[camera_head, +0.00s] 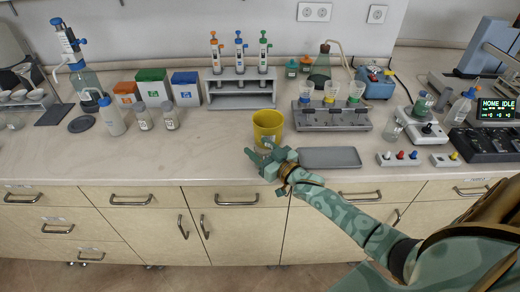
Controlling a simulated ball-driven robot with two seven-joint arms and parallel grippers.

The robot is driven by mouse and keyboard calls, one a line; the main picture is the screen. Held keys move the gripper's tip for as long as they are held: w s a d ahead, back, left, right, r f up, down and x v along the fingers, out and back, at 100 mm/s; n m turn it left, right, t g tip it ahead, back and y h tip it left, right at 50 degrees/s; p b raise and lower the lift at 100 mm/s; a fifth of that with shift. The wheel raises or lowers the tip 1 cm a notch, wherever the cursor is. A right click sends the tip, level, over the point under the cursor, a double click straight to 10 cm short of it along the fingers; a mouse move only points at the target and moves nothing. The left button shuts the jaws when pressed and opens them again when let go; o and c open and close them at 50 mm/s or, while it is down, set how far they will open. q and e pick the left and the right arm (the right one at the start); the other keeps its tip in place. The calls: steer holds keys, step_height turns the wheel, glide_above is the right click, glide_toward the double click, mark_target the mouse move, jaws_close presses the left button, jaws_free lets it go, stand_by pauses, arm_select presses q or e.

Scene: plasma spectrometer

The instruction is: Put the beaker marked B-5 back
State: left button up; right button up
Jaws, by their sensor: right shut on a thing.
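My right gripper (263,158) is at the front edge of the bench, just in front of a yellow tub (267,122). It is shut on a small, pale, glassy thing that looks like a beaker, largely hidden by the fingers; its marking cannot be read. Whether it touches the tub cannot be told. A clear beaker (392,130) stands right of the three-cup rack. No B-5 mark is legible anywhere. My left gripper is not in view.
A flat grey tray (330,157) lies right of my gripper. Behind it stands a grey rack (332,118) with three cups. A pipette stand (240,90) is at the back. Bottles (112,118) stand left. The bench between bottles and yellow tub is clear.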

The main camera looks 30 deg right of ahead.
steer(key=o, duration=0.7)
steer(key=shift+o, duration=0.2)
steer(key=shift+s, duration=0.1)
steer(key=s+d+p, duration=0.2)
steer(key=s, duration=0.9)
steer(key=shift+s, duration=0.35)
steer(key=shift+a, duration=0.15)
